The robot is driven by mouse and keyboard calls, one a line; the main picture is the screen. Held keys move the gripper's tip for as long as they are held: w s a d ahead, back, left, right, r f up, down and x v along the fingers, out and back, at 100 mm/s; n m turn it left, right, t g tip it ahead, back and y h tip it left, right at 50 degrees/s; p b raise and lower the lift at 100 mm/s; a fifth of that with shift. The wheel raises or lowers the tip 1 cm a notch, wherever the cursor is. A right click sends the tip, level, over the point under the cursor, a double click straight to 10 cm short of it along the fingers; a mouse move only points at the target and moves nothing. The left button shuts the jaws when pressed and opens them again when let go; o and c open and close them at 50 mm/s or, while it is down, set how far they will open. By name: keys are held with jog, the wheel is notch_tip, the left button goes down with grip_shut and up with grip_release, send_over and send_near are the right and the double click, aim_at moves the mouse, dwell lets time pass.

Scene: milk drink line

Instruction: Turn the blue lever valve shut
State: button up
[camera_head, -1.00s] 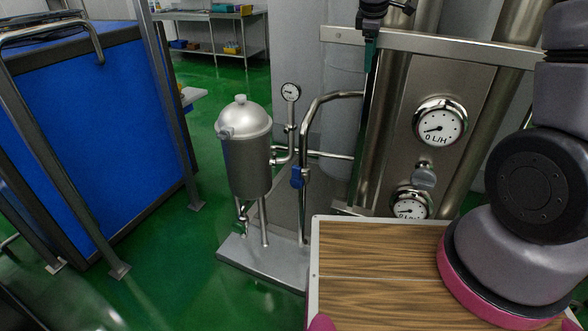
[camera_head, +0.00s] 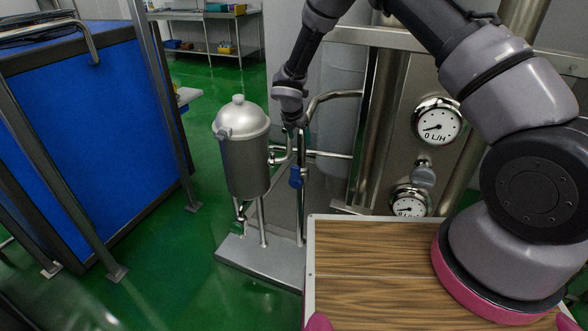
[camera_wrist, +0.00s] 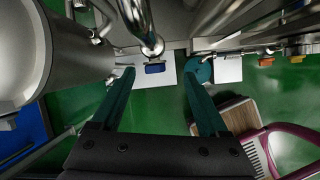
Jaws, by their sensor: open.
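The blue lever (camera_head: 296,178) sits on a thin upright steel pipe right of the steel tank, and its handle appears to hang downward. In the wrist view the blue lever (camera_wrist: 155,68) shows beyond and between my fingertips, under the rounded pipe end. My gripper (camera_head: 294,130) is above the lever in the head view, close to the pipe and apart from the lever. In the wrist view my gripper (camera_wrist: 158,76) has its two teal fingers spread wide, with nothing held between them.
The steel tank (camera_head: 244,165) stands close on the left, and a curved pipe (camera_head: 330,97) runs to the right. A panel with gauges (camera_head: 437,122) and a wood-topped surface (camera_head: 370,270) are at the right. Green floor (camera_head: 175,250) is open at the left.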

aim_at(295, 167)
jog(key=f, duration=0.5)
jog(key=w+a+f+n, duration=0.1)
jog(key=f, duration=0.4)
jog(key=w+f+n, duration=0.1)
jog(key=f, duration=0.5)
jog(key=shift+w+a, duration=0.15)
jog(key=shift+w, duration=0.1)
jog(key=shift+c, duration=0.3)
grip_shut()
dwell(0.5)
